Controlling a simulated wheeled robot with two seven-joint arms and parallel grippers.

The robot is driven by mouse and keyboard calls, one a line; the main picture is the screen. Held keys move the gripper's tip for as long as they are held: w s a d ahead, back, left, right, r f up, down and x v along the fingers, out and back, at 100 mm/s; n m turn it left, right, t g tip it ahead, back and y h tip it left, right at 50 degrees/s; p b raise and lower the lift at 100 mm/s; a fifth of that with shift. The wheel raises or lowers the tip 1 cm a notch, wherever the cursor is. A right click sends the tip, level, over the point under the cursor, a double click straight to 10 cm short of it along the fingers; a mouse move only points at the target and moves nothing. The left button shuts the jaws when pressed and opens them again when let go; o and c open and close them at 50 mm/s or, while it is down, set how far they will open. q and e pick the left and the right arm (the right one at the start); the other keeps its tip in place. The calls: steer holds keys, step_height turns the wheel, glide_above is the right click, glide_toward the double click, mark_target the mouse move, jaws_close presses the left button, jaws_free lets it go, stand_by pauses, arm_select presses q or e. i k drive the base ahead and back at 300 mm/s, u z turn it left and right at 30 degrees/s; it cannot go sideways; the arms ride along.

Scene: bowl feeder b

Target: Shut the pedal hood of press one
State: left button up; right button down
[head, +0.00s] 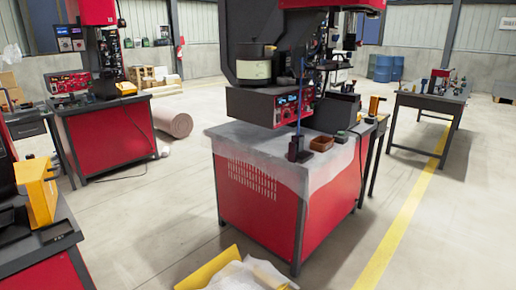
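A red and black press (270,95) stands on a red bench (262,190) with a grey top in the middle of the view. Another red press (97,50) stands further back on the left. I cannot tell which is press one. A yellow piece (208,270) lies low on the floor in front of the middle bench, cut off by the bottom edge. A whitish crumpled piece (250,274) is against it. I cannot tell if the yellow piece is the pedal hood, or whether it is open. Neither gripper is in view.
A machine with a yellow box (40,190) stands close at the left edge. A grey table (432,103) stands at the back right. A rolled mat (172,121) lies behind. The floor right of the middle bench is clear along a yellow line (400,225).

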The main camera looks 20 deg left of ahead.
mark_target(37, 174)
steer(key=u, duration=1.3)
steer(key=i, duration=1.15)
steer(key=u, duration=0.9)
